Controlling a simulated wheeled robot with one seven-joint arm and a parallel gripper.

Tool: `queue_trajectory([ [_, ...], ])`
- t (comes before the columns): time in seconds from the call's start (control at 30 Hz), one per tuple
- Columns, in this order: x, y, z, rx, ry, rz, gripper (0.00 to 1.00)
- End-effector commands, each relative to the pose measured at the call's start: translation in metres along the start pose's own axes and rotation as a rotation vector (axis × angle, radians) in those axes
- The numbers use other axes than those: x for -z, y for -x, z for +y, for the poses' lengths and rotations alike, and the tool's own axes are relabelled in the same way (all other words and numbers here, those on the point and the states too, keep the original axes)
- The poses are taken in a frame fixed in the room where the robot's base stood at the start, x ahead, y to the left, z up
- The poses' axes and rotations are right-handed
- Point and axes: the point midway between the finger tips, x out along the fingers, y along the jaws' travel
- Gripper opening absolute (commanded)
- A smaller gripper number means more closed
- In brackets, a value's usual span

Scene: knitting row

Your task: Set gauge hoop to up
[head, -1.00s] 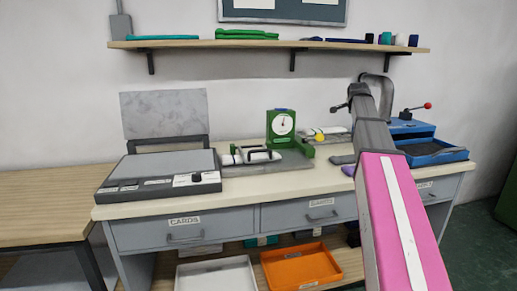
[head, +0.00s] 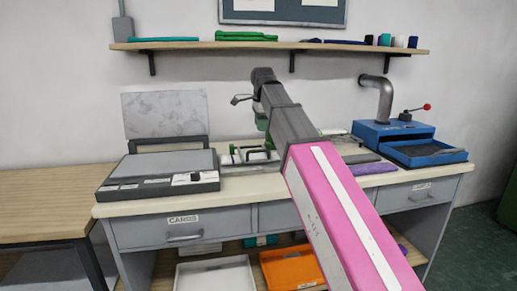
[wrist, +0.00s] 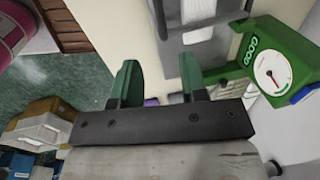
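The green dial gauge (wrist: 272,72) shows at the right of the wrist view, with its round white dial. In the head view my arm hides most of it. A black hoop (wrist: 205,24), which I take as the gauge hoop, is at the top of the wrist view over a grey plate. In the head view the hoop (head: 256,150) sits low over the bench device; its exact tilt is hard to tell. My gripper (wrist: 158,85) is open and empty, its two green fingers apart, clear of the hoop. In the head view my gripper (head: 240,99) is above the device.
A flat grey machine with a raised panel (head: 165,165) stands on the bench at left. A blue press with a red-knobbed lever (head: 392,133) stands at right. A shelf (head: 270,46) runs along the wall above. White and orange trays (head: 292,268) sit below the bench (head: 240,190).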

Motion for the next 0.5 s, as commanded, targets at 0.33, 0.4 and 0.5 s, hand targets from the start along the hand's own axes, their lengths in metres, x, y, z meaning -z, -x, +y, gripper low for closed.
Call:
queue_trajectory([
  [0.33,0.001,-0.044,0.001,-0.003,0.000,0.000,0.40],
  [0.4,0.001,-0.055,0.001,-0.001,0.000,0.000,0.40],
  [0.5,0.001,-0.071,0.001,-0.002,0.000,0.001,0.40],
])
